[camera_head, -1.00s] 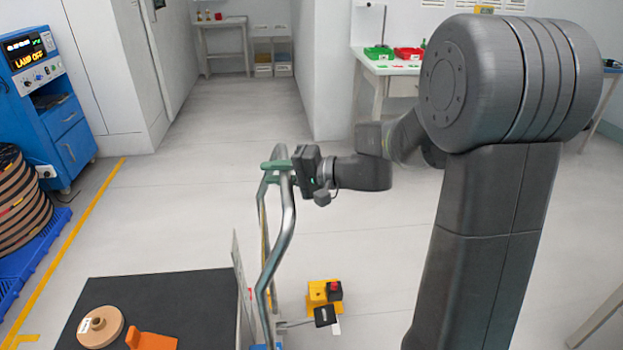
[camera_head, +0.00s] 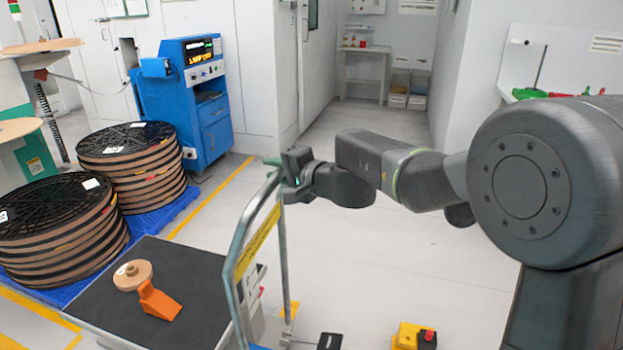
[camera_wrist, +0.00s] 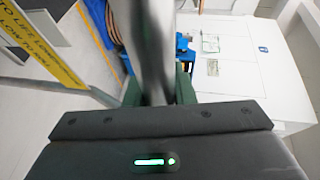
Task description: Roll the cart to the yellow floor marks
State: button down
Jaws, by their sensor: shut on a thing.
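The cart has a dark deck (camera_head: 165,295) and a grey tube handle (camera_head: 240,245) with a yellow label. My gripper (camera_head: 277,163) is shut on the top of the cart's handle. In the wrist view the handle tube (camera_wrist: 153,45) runs up from between the green finger pads. A tan spool (camera_head: 132,275) and an orange wedge (camera_head: 158,302) lie on the deck. Yellow floor marks show as a long line (camera_head: 208,197) behind the cart and as short pieces (camera_head: 75,341) at the lower left, close to the deck's left edge. The cart's wheels are out of view.
Stacks of large reels (camera_head: 130,172) stand on a blue pallet (camera_head: 165,215) left of the cart. A blue cabinet (camera_head: 212,125) stands behind them. A yellow block with a red button (camera_head: 415,337) is on the floor at right. The floor (camera_head: 370,250) right of the handle is open.

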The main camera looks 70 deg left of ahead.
jog(key=s+a+p, duration=0.5)
jog(key=s+a, duration=0.9)
jog(key=s, duration=0.3)
jog(key=shift+s+a, duration=0.2)
jog(key=shift+s, duration=0.15)
jog(key=c, duration=1.2)
grip_release()
jog(key=shift+w, duration=0.1)
jog(key=shift+c, duration=0.2)
jog(key=shift+d, duration=0.15)
jog(key=b+v, duration=0.4)
jog(key=v, duration=0.9)
jog(key=shift+d, duration=0.25)
jog(key=shift+a+r, duration=0.1)
jog(key=p+x, duration=0.4)
jog(key=x, duration=0.9)
jog(key=shift+a, duration=0.3)
jog(key=shift+d, duration=0.15)
